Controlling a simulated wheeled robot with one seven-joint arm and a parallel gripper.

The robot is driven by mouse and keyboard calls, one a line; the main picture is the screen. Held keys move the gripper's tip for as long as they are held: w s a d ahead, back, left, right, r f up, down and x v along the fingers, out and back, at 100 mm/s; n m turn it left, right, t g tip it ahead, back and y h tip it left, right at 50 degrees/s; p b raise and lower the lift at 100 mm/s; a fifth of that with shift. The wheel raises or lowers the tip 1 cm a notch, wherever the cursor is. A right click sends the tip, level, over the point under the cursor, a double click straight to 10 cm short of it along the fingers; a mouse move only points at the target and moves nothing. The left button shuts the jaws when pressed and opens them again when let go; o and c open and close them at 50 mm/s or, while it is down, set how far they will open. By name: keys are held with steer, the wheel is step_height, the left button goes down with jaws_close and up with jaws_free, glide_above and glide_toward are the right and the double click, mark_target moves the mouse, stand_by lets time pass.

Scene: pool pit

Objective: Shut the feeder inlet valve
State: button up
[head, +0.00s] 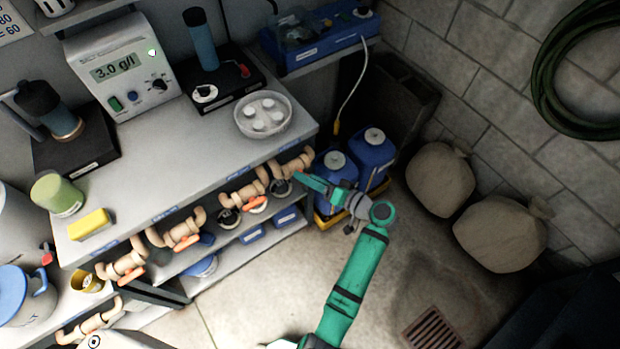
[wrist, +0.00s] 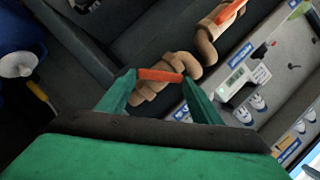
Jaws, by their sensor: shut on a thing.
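A row of beige pipe valves with orange lever handles runs along the front edge of the bench. My gripper (head: 300,178) is at the rightmost valve (head: 294,164) in the head view, where it hides that valve's handle. In the wrist view my gripper (wrist: 160,80) is shut on an orange handle (wrist: 160,75), with one green finger at each end of it. The beige body of this valve (wrist: 150,92) shows just behind the handle. The handle looks slightly angled to the body. The labels are too small to read, so I cannot tell which valve is the feeder inlet.
Other valves (head: 180,236) sit to the left along the bench edge. Blue jugs (head: 372,158) stand in a yellow tray close to the right of my gripper. A meter (head: 122,72) and a white dish (head: 263,116) are on the bench. The floor in front is clear.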

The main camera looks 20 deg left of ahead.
steer(key=shift+w+d+f+m+y, duration=0.15)
steer(key=shift+m+y, duration=0.4)
steer(key=shift+m, duration=0.5)
steer(key=shift+a+f+m+y, duration=0.15)
steer(key=shift+m+y, duration=0.35)
steer(key=shift+m, duration=0.6)
steer(key=shift+w+d+f+m+y, duration=0.1)
steer(key=shift+d+f+m+y, duration=0.1)
steer(key=shift+m+y, duration=0.6)
steer(key=shift+m+h, duration=0.25)
steer(key=shift+m, duration=0.2)
steer(key=o, duration=1.1)
steer(key=shift+s+g, duration=0.1)
steer(key=shift+g, duration=0.2)
steer(key=shift+c, duration=0.2)
steer(key=v, duration=1)
steer(key=shift+s+d, duration=0.15)
steer(key=shift+d, duration=0.15)
